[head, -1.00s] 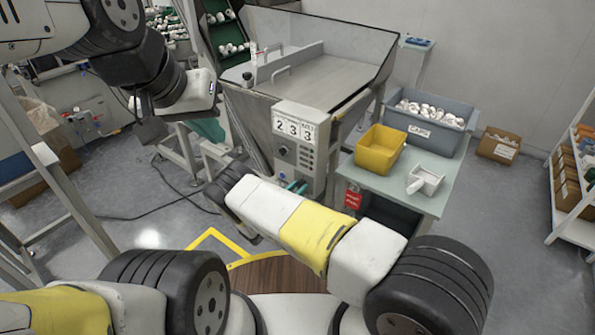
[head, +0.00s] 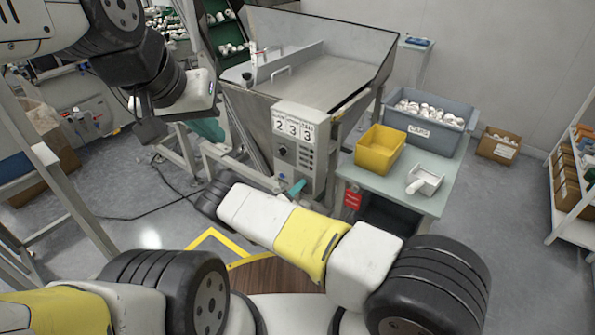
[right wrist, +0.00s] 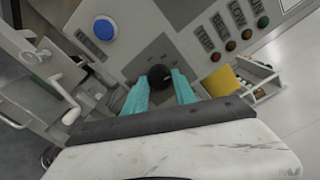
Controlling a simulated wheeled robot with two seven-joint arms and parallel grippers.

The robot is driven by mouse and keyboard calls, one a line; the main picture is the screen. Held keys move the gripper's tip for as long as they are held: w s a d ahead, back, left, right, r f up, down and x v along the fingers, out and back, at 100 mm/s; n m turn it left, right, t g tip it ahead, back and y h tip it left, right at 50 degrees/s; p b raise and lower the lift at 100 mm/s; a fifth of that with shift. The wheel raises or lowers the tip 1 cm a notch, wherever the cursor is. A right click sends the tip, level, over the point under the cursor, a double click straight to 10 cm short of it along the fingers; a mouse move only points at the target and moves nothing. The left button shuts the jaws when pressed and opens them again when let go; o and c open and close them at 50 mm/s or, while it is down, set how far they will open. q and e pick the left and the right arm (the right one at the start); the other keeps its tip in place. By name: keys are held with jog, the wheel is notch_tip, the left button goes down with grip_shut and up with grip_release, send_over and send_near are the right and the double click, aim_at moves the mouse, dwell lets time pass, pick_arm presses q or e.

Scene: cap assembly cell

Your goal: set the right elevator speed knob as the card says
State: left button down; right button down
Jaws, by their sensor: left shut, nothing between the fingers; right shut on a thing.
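The control box (head: 300,170) stands at the front of the hopper, with a card (head: 292,128) on top reading 2, 3, 3; the small print above the digits is not clear. A dark knob (head: 282,150) shows on its face. In the right wrist view a round black knob (right wrist: 158,77) sits between the teal fingertips of my right gripper (right wrist: 160,84), which is shut on it. The knob's pointer and scale are not readable. In the head view my right gripper (head: 297,188) is low at the box's front, partly behind my arm. My left gripper (head: 208,130) is shut and empty, left of the box.
The right wrist view shows a blue button (right wrist: 104,28) and several coloured, labelled lamps (right wrist: 231,46) on the panel. A table (head: 436,200) right of the box carries a yellow bin (head: 380,149), a grey bin of caps (head: 428,143) and a white scoop (head: 424,181). A red tag hangs there (head: 352,200).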

jog(key=shift+n, duration=1.6)
jog(key=c, duration=1)
grip_release()
jog(key=v, duration=0.8)
